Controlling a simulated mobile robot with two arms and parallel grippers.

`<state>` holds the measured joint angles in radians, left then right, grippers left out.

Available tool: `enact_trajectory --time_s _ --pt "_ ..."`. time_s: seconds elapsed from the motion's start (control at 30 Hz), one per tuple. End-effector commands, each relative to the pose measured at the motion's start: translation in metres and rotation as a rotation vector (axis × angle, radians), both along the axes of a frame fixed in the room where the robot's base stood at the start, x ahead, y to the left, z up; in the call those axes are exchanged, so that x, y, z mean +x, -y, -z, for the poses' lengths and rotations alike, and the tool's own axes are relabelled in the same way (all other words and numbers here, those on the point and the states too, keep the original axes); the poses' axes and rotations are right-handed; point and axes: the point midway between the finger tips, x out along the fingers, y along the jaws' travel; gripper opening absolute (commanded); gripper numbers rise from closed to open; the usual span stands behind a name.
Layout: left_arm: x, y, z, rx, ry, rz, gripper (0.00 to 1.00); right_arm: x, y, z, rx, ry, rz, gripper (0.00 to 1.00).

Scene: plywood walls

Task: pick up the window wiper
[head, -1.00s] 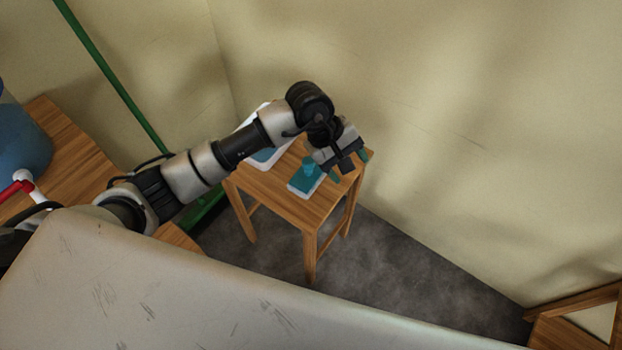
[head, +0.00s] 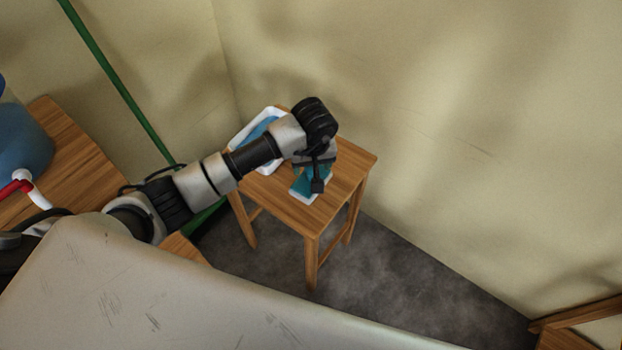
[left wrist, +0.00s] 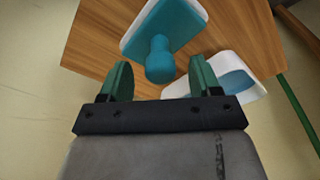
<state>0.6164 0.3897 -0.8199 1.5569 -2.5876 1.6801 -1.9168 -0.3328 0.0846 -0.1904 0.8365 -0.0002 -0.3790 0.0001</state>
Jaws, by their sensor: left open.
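The window wiper (head: 301,192) is a teal plate with a white edge and a round teal handle. It lies on a small wooden stool (head: 345,170). In the left wrist view the wiper (left wrist: 175,22) lies just beyond my fingers, its handle pointing toward me. My left gripper (head: 317,182) is above the wiper and hides part of it. In the left wrist view the left gripper (left wrist: 161,76) is open, with one green finger on each side of the handle's line. Whether they touch it I cannot tell. My right gripper is not in view.
A white tray with a blue inside (head: 243,132) lies on the stool behind my arm, close to the wiper. A green pole (head: 120,85) leans at the wall. A wooden table (head: 75,150) with a blue container (head: 22,145) stands left. Walls meet behind the stool.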

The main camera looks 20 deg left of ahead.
Motion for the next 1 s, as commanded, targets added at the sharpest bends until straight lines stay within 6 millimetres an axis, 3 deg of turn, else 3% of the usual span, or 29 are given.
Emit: enact_trajectory --time_s 0.2,0.47,0.8,1.0 --pt "0.002 -0.002 0.025 -0.001 0.000 -0.001 0.63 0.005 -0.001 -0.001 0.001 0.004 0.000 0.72" --pt "0.003 -0.002 0.026 -0.001 0.000 0.000 0.61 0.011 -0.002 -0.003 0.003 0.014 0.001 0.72" --pt "0.003 -0.002 0.026 -0.001 0.000 0.000 0.09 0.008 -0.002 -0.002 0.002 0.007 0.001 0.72" --pt "0.003 -0.002 0.026 0.000 0.001 0.000 0.07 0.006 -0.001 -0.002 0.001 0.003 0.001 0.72"
